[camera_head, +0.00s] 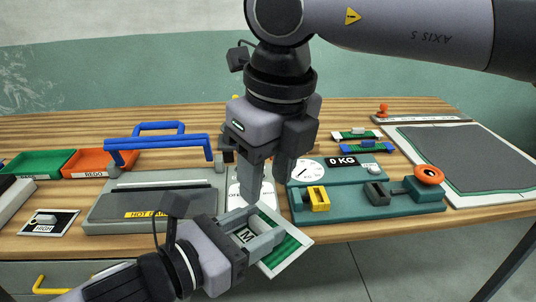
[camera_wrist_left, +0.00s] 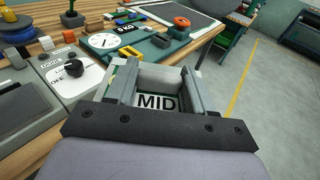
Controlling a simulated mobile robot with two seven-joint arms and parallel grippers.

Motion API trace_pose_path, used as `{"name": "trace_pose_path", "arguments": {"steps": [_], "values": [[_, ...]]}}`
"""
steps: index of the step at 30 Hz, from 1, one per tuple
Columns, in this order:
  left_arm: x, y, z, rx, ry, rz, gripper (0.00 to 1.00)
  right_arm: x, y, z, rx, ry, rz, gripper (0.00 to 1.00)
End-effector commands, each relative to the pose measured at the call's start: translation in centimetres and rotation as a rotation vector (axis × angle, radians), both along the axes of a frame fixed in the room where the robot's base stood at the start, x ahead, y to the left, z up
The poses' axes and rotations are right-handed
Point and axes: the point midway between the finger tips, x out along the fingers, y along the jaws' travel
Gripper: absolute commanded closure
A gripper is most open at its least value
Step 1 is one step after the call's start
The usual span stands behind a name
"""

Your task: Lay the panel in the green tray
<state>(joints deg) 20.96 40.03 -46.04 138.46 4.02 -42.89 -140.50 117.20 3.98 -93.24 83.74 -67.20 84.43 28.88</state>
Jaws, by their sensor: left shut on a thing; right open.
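The panel (camera_head: 287,252) is a small white-framed plate with green netting and a label, reading MID in the left wrist view (camera_wrist_left: 156,102). My left gripper (camera_head: 258,231) is shut on it and holds it tilted at the table's front edge; its fingers hide part of it. In the left wrist view the gripper (camera_wrist_left: 160,82) has a finger on each side of the label. The green tray (camera_head: 38,163) stands at the far left of the table, well apart from the panel. My right gripper (camera_head: 268,180) is open and empty, pointing down above the table's middle, beyond the left gripper.
An orange REDO tray (camera_head: 100,160) adjoins the green tray. A hot plate (camera_head: 150,203) with a raised blue handle (camera_head: 158,142) lies between the trays and my left gripper. A HIGH plate (camera_head: 50,222) lies front left. A teal fixture (camera_head: 365,202) with a dial stands right.

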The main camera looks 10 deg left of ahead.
Motion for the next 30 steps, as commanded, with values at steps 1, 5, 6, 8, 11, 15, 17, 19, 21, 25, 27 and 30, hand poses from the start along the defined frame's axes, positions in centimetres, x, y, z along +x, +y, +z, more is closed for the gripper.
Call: {"name": "trace_pose_path", "arguments": {"steps": [1, 5, 6, 8, 11, 15, 17, 19, 21, 25, 27, 30], "values": [[0.0, 0.0, 0.0, -0.001, -0.001, 0.000, 0.82, 0.0, 0.1, -1.1, -0.002, 0.004, 0.001, 0.53], [0.0, 0.0, 0.0, -0.001, -0.001, 0.000, 0.82, 0.3, 0.4, -3.7, -0.001, 0.004, 0.001, 0.53], [0.0, 0.0, 0.0, -0.001, -0.001, 0.000, 0.82, 0.3, 0.5, -4.5, -0.001, 0.005, 0.003, 0.53], [0.0, 0.0, 0.0, -0.001, -0.001, 0.000, 0.82, 0.4, 0.7, -5.5, -0.001, 0.004, 0.002, 0.53], [0.0, 0.0, 0.0, -0.001, -0.001, 0.000, 0.82, 0.5, 0.8, -7.0, 0.001, 0.004, 0.002, 0.53], [0.0, 0.0, 0.0, -0.001, -0.001, 0.000, 0.82, 0.7, 1.0, -8.4, 0.002, 0.002, 0.000, 0.53], [0.0, 0.0, 0.0, -0.001, -0.001, 0.000, 0.82, 0.8, 1.1, -8.8, 0.003, 0.003, 0.001, 0.53], [0.0, 0.0, 0.0, -0.001, -0.001, 0.000, 0.82, 0.8, 1.1, -9.0, 0.003, 0.002, 0.001, 0.53], [0.0, 0.0, 0.0, -0.001, -0.001, 0.000, 0.82, 0.8, 1.1, -9.1, 0.003, 0.002, 0.001, 0.53], [0.0, 0.0, 0.0, -0.001, -0.001, 0.000, 0.82, 0.8, 1.1, -9.1, 0.003, 0.002, 0.001, 0.53], [0.0, 0.0, 0.0, -0.001, -0.001, 0.000, 0.82, 0.8, 1.1, -9.1, 0.003, 0.002, 0.001, 0.53], [0.0, 0.0, 0.0, -0.001, -0.001, 0.000, 0.82, 0.8, 1.1, -9.1, 0.003, 0.002, 0.001, 0.82]]}}
